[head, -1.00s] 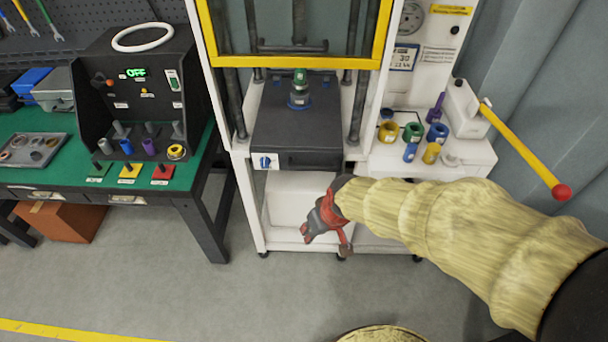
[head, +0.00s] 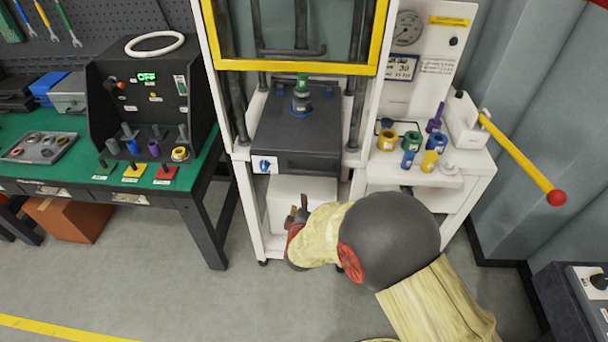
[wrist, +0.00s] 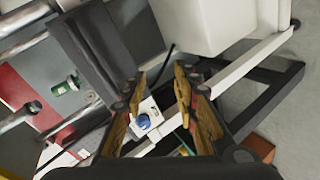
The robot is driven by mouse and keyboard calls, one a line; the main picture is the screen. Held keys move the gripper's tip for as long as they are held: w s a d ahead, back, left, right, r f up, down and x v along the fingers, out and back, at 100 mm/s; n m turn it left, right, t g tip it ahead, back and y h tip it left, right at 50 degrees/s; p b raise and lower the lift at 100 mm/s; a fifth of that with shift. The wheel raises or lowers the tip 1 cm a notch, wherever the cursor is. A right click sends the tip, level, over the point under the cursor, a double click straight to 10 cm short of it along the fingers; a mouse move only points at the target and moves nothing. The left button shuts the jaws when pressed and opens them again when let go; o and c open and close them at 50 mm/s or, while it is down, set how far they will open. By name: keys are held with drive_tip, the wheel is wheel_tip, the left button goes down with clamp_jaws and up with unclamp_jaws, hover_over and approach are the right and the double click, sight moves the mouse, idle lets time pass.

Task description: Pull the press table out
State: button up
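The press table (head: 275,133) is a dark grey slab inside the white press frame, between the upright rods. A fitting with a green top (head: 302,88) stands on it. A white plate with a blue knob (head: 264,166) is at its front left; the knob also shows in the wrist view (wrist: 144,122). My gripper (head: 297,214) is below and in front of the table's front face, apart from it. In the wrist view my gripper (wrist: 160,78) has its two fingers spread, with nothing between them. The dark slab (wrist: 95,50) shows beyond the left finger.
A yellow-framed guard (head: 298,67) is above the table. A yellow lever with a red ball (head: 556,198) sticks out at the right. Coloured rings and cylinders stand on the white side shelf (head: 470,165). A green workbench (head: 60,125) is at the left; a dark console (head: 570,310) is at lower right.

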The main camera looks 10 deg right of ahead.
sight(309, 172)
wheel_tip(309, 172, up, 6)
drive_tip(key=w+d+n+t+h, duration=0.2)
drive_tip(key=d, duration=0.1)
drive_tip(key=shift+n, duration=0.7)
drive_tip(key=shift+r+b+x, duration=0.2)
drive_tip(key=shift+b+x, duration=0.25)
drive_tip(key=shift+x, duration=0.8)
drive_tip(key=shift+r+b+x, duration=0.15)
drive_tip(key=shift+b+x, duration=0.35)
drive_tip(key=shift+x, duration=0.75)
drive_tip(key=shift+r+b+x, duration=0.2)
drive_tip(key=shift+b+x, duration=0.25)
drive_tip(key=shift+x, duration=0.8)
drive_tip(key=shift+w+a, duration=0.1)
drive_tip(key=shift+w, duration=0.05)
drive_tip(key=shift+c, duration=0.6)
clamp_jaws()
drive_tip(key=shift+f, duration=0.1)
